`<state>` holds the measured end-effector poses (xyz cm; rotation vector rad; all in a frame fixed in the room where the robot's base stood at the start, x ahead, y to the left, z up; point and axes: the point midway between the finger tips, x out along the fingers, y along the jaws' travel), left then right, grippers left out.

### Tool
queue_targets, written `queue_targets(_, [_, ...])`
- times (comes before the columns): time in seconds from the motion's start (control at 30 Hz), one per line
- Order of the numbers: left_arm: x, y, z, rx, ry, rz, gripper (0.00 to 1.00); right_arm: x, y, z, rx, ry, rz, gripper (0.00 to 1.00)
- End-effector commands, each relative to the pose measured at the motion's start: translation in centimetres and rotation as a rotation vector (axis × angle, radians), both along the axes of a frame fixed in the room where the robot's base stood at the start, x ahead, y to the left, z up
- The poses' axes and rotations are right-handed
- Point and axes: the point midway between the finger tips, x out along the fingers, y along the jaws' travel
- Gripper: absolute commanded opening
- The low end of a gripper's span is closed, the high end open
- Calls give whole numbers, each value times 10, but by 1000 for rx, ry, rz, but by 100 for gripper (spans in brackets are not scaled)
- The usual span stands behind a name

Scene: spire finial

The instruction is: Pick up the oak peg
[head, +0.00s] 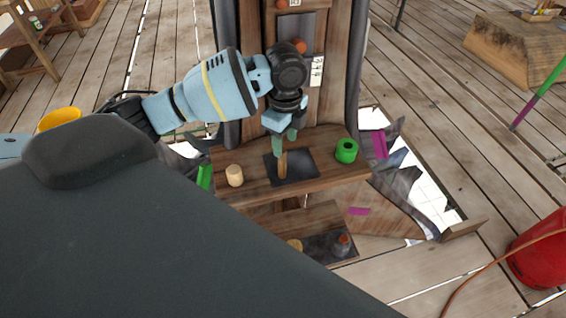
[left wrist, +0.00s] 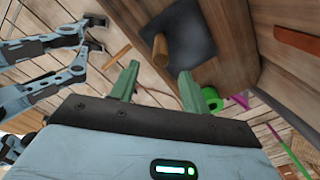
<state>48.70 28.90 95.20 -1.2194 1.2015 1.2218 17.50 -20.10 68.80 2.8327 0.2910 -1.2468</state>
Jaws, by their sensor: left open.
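The oak peg (head: 283,166) is a slim brown rod standing on a dark square pad (head: 305,166) on the wooden shelf. My left gripper (head: 284,143) points down at it with green fingers, and in the head view the fingertips overlap the peg's upper end. In the left wrist view the peg (left wrist: 160,46) shows on the dark pad (left wrist: 190,38), beyond the fingertips and between their lines. The left gripper (left wrist: 158,75) is open, with nothing between its fingers.
A pale wooden cylinder (head: 235,176) stands left of the pad, and a green ring-shaped piece (head: 346,150) stands right of it. A wooden cabinet column (head: 336,70) rises behind the shelf (head: 330,183). A lower shelf holds small items. A red bucket (head: 540,255) stands at far right.

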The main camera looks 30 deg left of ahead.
Motion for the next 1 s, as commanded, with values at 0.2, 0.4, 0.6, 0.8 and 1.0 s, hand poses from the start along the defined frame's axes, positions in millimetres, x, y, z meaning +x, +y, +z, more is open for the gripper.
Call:
queue_targets(0.2, [0, 1, -13, -1, 0, 0, 47, -1, 0, -2, 0, 4, 1, 36])
queue_targets(0.4, [-2, 6, -31, 1, 3, 1, 47, -2, 0, -2, 1, 4, 0, 36])
queue_targets(0.6, [-2, 8, -57, 0, 2, 1, 47, -3, 0, -3, 0, 8, 0, 36])
queue_targets(0.8, [-2, 8, -65, 0, -2, 0, 47, -3, 1, -4, 2, 9, -2, 36])
queue_targets(1.0, [-2, 8, -64, -1, -2, 0, 40, -2, 1, -3, 3, 8, -5, 36])
